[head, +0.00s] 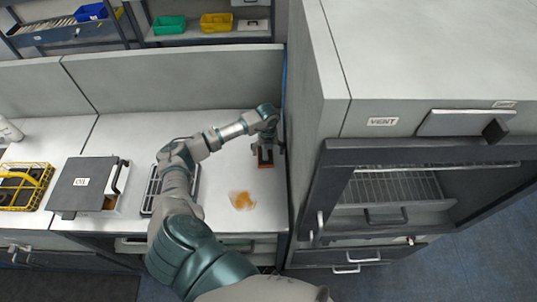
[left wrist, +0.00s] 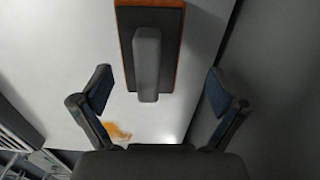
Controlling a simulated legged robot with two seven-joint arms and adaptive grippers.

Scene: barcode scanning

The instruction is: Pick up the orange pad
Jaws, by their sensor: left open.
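The orange pad (head: 265,158) lies on the white worktop near its right end, just in front of my left gripper (head: 269,142) in the head view. In the left wrist view the pad (left wrist: 122,50) shows a dark top, orange edges and a raised grey handle (left wrist: 147,65). The handle points down the picture, between the two spread fingers of my left gripper (left wrist: 158,88). The fingers are open and apart from the handle. My right gripper is not in view.
An orange-brown stain (head: 242,201) lies on the worktop (head: 222,170) nearer the front. A tall grey cabinet (head: 312,120) closes off the right side. A dark-lidded box (head: 82,182) and a yellow wire basket (head: 42,190) stand at the left.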

